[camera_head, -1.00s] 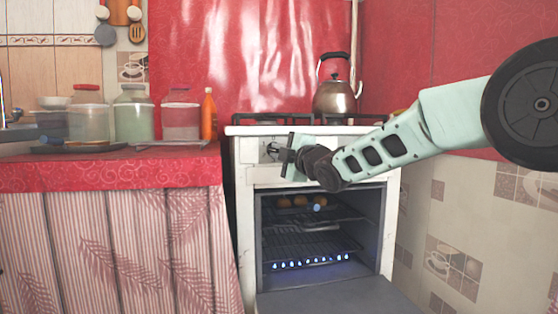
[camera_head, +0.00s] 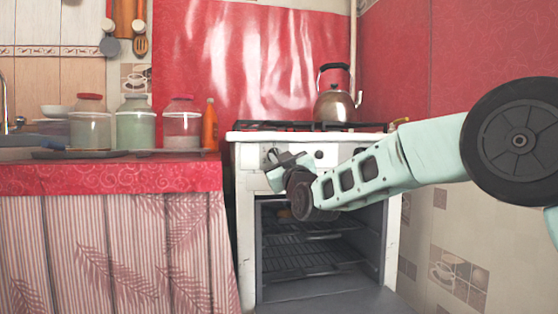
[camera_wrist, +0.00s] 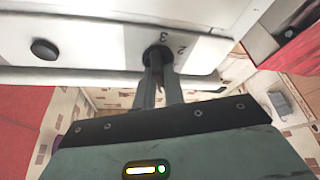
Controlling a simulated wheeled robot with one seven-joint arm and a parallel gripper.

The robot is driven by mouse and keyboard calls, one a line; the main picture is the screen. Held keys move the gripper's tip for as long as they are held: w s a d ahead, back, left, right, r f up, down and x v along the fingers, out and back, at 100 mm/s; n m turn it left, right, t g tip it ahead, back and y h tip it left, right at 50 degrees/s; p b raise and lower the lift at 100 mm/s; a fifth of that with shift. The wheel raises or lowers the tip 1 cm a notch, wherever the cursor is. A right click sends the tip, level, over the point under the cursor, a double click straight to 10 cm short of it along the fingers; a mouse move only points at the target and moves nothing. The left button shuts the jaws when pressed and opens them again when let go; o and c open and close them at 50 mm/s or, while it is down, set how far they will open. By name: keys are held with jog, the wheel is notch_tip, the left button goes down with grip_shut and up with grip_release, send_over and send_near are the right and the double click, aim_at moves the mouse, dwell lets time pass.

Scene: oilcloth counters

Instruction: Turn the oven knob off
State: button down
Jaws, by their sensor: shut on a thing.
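The white oven (camera_head: 247,230) stands in the middle of the head view with its door open downward. My gripper (camera_head: 274,158) is at the left of the oven's front panel. In the wrist view, its two fingers (camera_wrist: 158,72) are shut on a dark round oven knob (camera_wrist: 157,50), whose face they partly cover. The numbers 3 and 2 show on the white panel beside it. No blue flames show in the oven now.
Another dark knob (camera_wrist: 44,50) sits apart on the same panel. A kettle (camera_head: 334,105) stands on the stovetop. Several jars and an orange bottle (camera_head: 210,125) stand on the red counter (camera_head: 120,176) to the left. The open oven door (camera_head: 335,301) juts out below my arm.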

jog(key=m+t+h, duration=0.1)
jog(key=m, duration=0.2)
jog(key=m+h+p, duration=0.1)
jog(key=m+h, duration=0.1)
jog(key=m, duration=0.1)
jog(key=shift+a+f+m+t, duration=0.1)
jog(key=shift+m+t, duration=0.3)
jog(key=shift+m, duration=0.3)
jog(key=c, duration=1.5)
grip_release()
jog(key=shift+s, duration=0.15)
jog(key=p+v, duration=0.5)
jog(key=v, duration=1.2)
jog(key=shift+s+a, duration=0.15)
jog(key=shift+s, duration=0.05)
